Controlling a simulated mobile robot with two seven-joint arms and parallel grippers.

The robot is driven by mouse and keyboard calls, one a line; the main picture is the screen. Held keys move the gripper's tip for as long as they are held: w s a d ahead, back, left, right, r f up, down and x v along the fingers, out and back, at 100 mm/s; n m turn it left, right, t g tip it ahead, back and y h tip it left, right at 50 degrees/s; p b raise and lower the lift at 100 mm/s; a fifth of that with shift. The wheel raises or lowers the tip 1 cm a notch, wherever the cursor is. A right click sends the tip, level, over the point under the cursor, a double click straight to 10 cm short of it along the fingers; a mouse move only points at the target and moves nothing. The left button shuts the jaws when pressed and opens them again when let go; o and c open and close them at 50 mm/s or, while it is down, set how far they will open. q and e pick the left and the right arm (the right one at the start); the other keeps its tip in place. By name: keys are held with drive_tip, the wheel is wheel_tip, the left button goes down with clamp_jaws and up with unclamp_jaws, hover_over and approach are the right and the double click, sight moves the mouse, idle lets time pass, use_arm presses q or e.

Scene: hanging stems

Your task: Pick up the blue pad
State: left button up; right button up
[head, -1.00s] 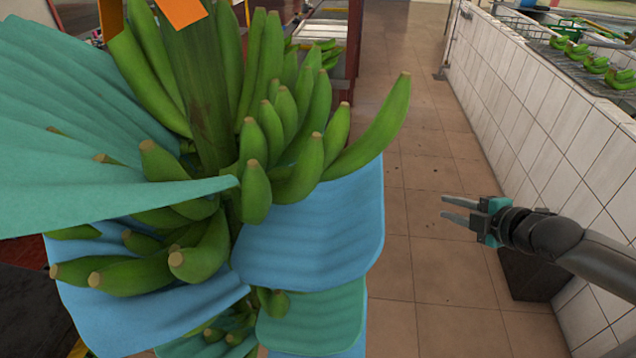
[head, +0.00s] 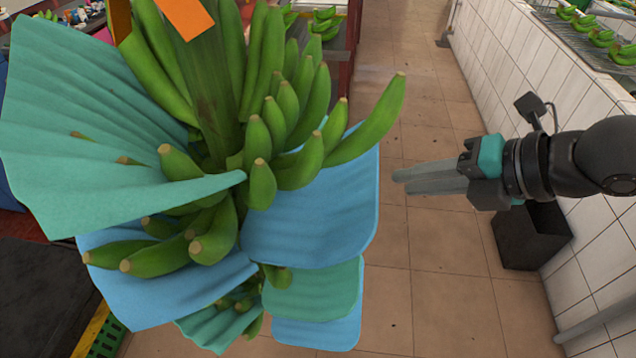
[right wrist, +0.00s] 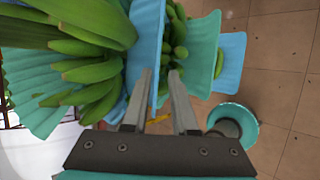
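A hanging bunch of green bananas (head: 270,130) has blue and teal pads between its layers. One blue pad (head: 320,220) sticks out on the right side of the bunch. Another blue pad (head: 170,285) is at lower left, and part of a third blue pad (head: 320,332) shows at the bottom. My right gripper (head: 400,180) is open, just right of the upper right blue pad. In the right wrist view, this blue pad (right wrist: 147,45) appears edge-on, lined up near the gap between the two spread fingers (right wrist: 160,72). I cannot tell whether it is between them. My left gripper is out of view.
Teal pads (head: 110,130) fan out at the left, and a smaller teal pad (head: 315,290) is below the right blue pad. A white tiled wall (head: 520,70) runs along the right, with a black bin (head: 530,240) at its foot. The tiled floor between is clear.

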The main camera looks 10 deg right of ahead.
sight(350, 182)
drive_tip(key=shift+x, duration=4.3)
drive_tip(key=shift+w+a+f+p, duration=0.15)
drive_tip(key=shift+w+a+f, duration=0.3)
drive_tip(key=shift+w, duration=0.25)
drive_tip(key=shift+w+a+f+p, duration=0.15)
drive_tip(key=shift+w+a+f, duration=0.3)
drive_tip(key=shift+w, duration=0.25)
drive_tip(key=shift+x, duration=0.75)
clamp_jaws()
